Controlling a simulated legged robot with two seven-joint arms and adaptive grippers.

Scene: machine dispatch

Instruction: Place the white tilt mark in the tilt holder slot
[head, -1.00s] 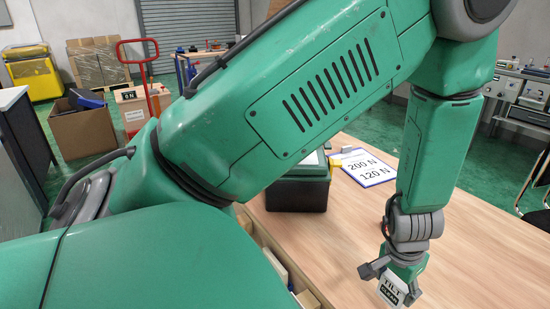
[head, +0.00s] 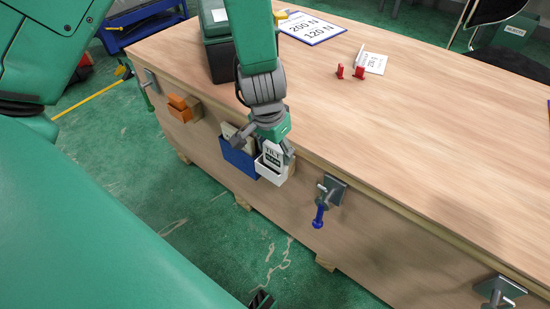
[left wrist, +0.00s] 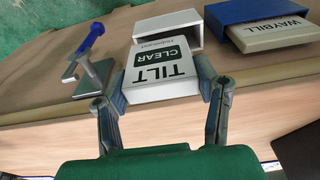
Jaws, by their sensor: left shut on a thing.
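My left gripper (head: 270,146) is shut on the white tilt mark (head: 273,157), a flat block lettered TILT and CLEAR. In the left wrist view the tilt mark (left wrist: 160,75) sits between both fingertips, its lettered face showing. The white open-topped tilt holder (head: 270,175) is fixed to the table's front side. It also shows in the left wrist view (left wrist: 168,25), just beyond the mark's far edge. The mark is at the holder's mouth and roughly lined up with it. I cannot tell whether its edge is inside the slot. My right gripper is not seen.
A blue holder (head: 237,163) with a WAYBILL block (left wrist: 275,34) stands close beside the white one. A clamp with a blue handle (head: 320,212) is on the other side. An orange holder (head: 180,108) is farther left. The tabletop (head: 400,120) is largely clear.

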